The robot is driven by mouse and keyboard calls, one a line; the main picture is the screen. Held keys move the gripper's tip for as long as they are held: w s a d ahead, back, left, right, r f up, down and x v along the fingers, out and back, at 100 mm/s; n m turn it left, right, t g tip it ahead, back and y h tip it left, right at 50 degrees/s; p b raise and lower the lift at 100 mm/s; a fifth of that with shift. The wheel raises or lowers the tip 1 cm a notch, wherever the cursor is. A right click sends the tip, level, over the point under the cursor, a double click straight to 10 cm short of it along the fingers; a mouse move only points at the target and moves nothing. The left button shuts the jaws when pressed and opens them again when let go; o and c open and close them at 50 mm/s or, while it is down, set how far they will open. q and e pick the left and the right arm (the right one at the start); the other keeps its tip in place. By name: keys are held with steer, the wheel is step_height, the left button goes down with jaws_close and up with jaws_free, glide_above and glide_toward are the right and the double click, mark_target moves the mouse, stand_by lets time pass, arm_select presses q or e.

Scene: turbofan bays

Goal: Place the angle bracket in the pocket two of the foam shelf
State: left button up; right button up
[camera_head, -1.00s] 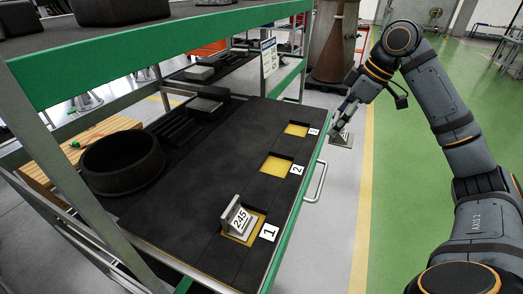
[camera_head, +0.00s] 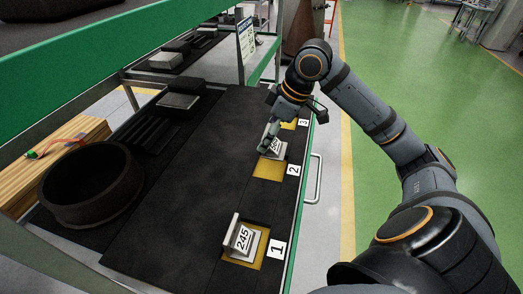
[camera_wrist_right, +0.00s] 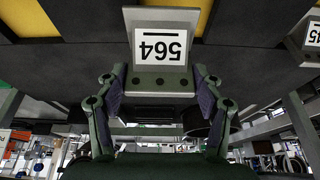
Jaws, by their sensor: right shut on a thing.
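The angle bracket (camera_head: 277,149), a grey metal piece with a white label, is held by my right gripper (camera_head: 268,143) at the far side of pocket two (camera_head: 268,169), the yellow-floored recess beside tag 2. It covers the pocket's far part; I cannot tell whether it touches the foam. In the right wrist view the bracket (camera_wrist_right: 160,52) shows label 564, upside down, between the two fingers of my right gripper (camera_wrist_right: 160,88). The foam shelf (camera_head: 185,190) is black, with pockets in a row along its right edge. My left gripper is not in view.
Another bracket (camera_head: 239,238), labelled 245, sits in pocket one (camera_head: 246,262). Pocket three (camera_head: 288,125) lies just beyond, partly hidden by my arm. A black round ring (camera_head: 90,183) stands at left. A green shelf beam (camera_head: 120,57) runs overhead.

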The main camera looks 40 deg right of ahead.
mark_target(263, 155)
steer(key=shift+s+a+f, duration=0.2)
steer(key=shift+a+f, duration=0.35)
steer(key=shift+a, duration=0.05)
steer(key=shift+s+a+f, duration=0.15)
steer(key=shift+f, duration=0.1)
steer(key=shift+s+f, duration=0.1)
steer(key=f, duration=0.1)
steer(key=f+p, duration=0.1)
steer(key=shift+a+f, duration=0.35)
steer(key=shift+f, duration=0.55)
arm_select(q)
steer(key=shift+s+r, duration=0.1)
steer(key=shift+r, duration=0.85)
arm_select(e)
steer(key=shift+d, duration=0.1)
steer(key=shift+f, duration=0.1)
steer(key=o, duration=1.3)
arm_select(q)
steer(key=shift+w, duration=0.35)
